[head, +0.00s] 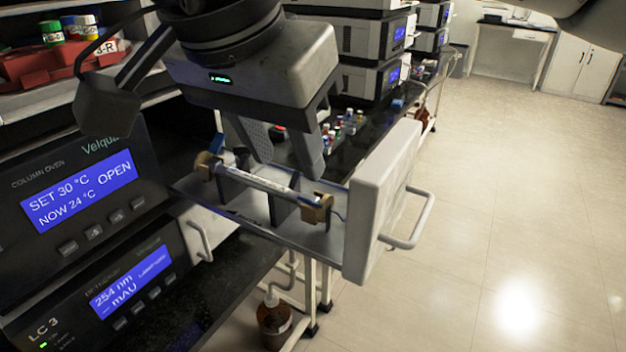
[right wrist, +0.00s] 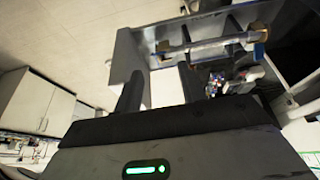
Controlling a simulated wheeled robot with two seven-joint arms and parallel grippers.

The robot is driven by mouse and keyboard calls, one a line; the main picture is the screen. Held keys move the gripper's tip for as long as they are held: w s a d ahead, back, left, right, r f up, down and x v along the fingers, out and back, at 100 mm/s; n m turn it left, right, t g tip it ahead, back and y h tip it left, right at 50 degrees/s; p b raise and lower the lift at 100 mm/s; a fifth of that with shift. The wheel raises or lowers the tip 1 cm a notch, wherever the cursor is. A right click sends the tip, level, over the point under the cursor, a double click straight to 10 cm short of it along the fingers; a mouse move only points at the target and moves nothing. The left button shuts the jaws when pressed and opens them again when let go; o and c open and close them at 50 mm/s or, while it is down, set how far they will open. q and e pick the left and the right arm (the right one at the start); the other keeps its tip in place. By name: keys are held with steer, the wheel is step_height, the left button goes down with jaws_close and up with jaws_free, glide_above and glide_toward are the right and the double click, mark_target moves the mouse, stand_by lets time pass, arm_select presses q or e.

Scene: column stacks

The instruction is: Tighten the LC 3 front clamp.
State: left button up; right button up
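The LC 3 unit (head: 62,322) is at the lower left, and the column oven (head: 85,195) above it reads OPEN. Its tray (head: 270,232) is pulled out, with a thick white front panel (head: 372,215). A pale column (head: 255,181) lies across the tray between two brass-coloured clamps. The front clamp (head: 317,208) is nearest the panel; it also shows in the right wrist view (right wrist: 163,50). The rear clamp (head: 207,164) is at the oven end. My right gripper (head: 289,167) is open and empty, fingers apart above the column and apparently clear of the clamp. My left gripper is not in view.
A handle (head: 412,225) sticks out from the tray's front panel. Small coloured vials (head: 345,125) stand on the dark bench behind. A red rack with bottles (head: 55,62) is at upper left. The floor (head: 520,190) at right is clear.

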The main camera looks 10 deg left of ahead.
mark_target(304, 199)
steer(key=x, duration=0.8)
steer(key=shift+c, duration=0.3)
jaws_close()
